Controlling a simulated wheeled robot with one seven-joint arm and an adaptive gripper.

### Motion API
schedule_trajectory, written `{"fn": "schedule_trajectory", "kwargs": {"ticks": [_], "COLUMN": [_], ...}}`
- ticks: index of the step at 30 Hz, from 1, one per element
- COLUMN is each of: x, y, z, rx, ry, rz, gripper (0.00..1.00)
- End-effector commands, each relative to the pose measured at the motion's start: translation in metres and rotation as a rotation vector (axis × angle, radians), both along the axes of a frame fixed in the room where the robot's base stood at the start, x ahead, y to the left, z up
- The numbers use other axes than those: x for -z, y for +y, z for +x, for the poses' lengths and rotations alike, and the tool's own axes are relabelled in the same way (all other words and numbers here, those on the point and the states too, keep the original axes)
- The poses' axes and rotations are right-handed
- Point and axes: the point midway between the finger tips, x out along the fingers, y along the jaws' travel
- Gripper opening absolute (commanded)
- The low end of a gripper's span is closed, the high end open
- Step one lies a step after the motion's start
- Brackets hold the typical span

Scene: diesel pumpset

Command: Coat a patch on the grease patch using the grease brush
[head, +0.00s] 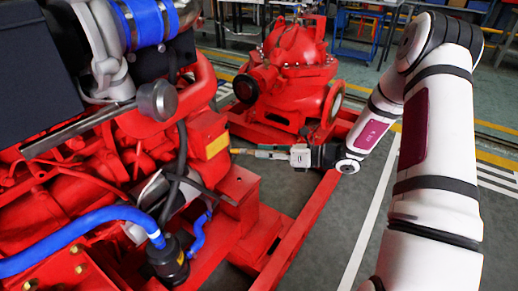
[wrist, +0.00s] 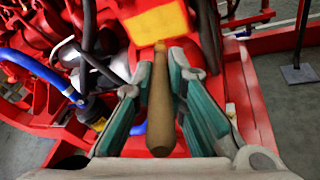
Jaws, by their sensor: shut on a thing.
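The grease patch is a yellow rectangle (head: 217,146) on the red engine's side face. It also shows at the top of the wrist view (wrist: 155,23). My gripper (head: 277,154) is to the right of the patch, with its fingers pointing left at it. In the wrist view my gripper (wrist: 161,78) is shut around the grease brush (wrist: 161,112), which has a tan wooden handle. The brush's tip (head: 235,151) is at the patch's right edge in the head view. I cannot tell whether it touches the patch.
The red engine (head: 80,180) fills the left side, with a blue hose (head: 85,228) and dark cables close by. A red pump (head: 295,65) stands behind my gripper. A red base rail (head: 300,230) runs below it. Grey floor (head: 340,215) is open to the right.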

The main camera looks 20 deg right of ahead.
Motion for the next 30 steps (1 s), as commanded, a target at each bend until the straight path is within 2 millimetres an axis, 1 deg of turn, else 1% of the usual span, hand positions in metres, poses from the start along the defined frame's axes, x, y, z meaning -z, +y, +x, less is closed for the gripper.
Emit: {"fn": "schedule_trajectory", "kwargs": {"ticks": [6, 19, 30], "x": [-0.001, 0.0, -0.001], "y": [-0.011, -0.014, -0.029], "z": [-0.015, -0.019, -0.041], "rx": [0.001, 0.0, 0.0], "ry": [0.0, 0.0, -0.001], "rz": [0.002, 0.002, 0.002], "gripper": [0.0, 0.0, 0.0]}}
